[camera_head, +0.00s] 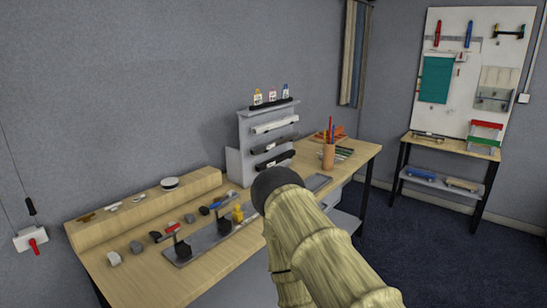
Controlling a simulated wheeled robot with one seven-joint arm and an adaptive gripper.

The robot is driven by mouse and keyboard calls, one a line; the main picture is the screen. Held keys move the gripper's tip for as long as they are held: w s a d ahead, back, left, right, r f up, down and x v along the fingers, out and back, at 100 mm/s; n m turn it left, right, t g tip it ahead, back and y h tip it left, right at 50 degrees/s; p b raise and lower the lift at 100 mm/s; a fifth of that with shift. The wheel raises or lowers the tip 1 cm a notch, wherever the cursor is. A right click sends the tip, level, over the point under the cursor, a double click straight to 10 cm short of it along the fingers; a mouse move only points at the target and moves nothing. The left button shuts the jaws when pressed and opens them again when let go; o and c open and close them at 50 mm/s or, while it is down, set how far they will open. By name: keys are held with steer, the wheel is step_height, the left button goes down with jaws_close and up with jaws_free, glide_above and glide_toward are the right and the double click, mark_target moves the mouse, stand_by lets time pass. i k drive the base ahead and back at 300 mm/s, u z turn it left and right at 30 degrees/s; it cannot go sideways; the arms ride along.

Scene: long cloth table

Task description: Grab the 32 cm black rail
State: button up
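A grey stand (243,133) on the wooden table holds several rails one above another. A black rail (270,106) lies along its top, below small bottles. A white rail (274,126) is under it. Another black rail (269,146) sits below that, and a lower black rail (275,159) is near the stand's foot, close above my arm in the picture. I cannot tell which black rail is 32 cm long. My tan arm with a dark rounded end fills the lower middle; no gripper fingers show.
The table (215,269) carries a dark tray (203,241) with small parts, several grey blocks, and a raised wooden ledge (150,206) with a round white item. A pencil cup (328,156) stands right of the stand. A pegboard (462,100) is at the far right. Dark floor (430,240) is open at right.

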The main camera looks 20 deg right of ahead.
mark_target(271, 162)
steer(key=k, duration=0.95)
steer(key=z, duration=0.85)
steer(key=i, duration=1.7)
steer(key=u, duration=0.25)
